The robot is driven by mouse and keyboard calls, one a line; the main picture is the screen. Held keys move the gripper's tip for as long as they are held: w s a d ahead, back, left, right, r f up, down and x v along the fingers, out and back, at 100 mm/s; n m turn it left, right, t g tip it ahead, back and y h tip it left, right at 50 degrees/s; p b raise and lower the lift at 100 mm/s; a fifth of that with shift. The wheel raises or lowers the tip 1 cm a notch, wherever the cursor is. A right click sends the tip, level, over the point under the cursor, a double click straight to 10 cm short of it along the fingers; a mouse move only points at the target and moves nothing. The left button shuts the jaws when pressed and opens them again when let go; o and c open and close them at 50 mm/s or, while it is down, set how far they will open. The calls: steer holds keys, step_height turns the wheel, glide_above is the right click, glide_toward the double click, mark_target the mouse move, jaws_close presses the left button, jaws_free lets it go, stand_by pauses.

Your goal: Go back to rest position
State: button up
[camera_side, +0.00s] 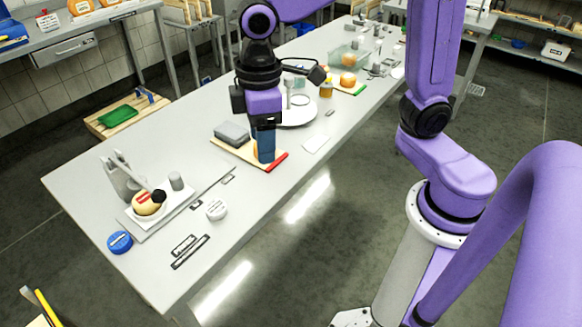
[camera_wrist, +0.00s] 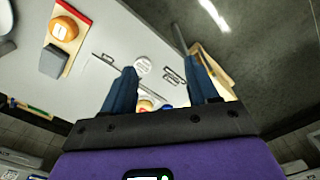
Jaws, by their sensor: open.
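My gripper (camera_side: 265,158) hangs over the middle of the table in the side view, in front of a wooden board (camera_side: 226,148) with a red end strip (camera_side: 276,162). Its two blue fingers are apart in the wrist view (camera_wrist: 163,65), with nothing held between them. An orange cheese wheel (camera_wrist: 64,28) lies on the board in the wrist view, off to the left of the fingers. In the side view the fingers mostly hide this wheel.
A grey block (camera_side: 232,133) is on the board. At the near left are a device with a pale cheese wheel (camera_side: 148,203), a blue round item (camera_side: 120,242) and a white round item (camera_side: 217,209).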

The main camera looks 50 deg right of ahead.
steer(key=s+d+f+n, duration=0.2)
steer(key=s+d+f, duration=0.1)
steer(key=s+d, duration=0.8)
steer(key=s, duration=0.4)
steer(key=shift+s+d+f, duration=0.2)
steer(key=shift+s+f, duration=0.05)
steer(key=shift+f, duration=0.15)
stand_by(0.9)
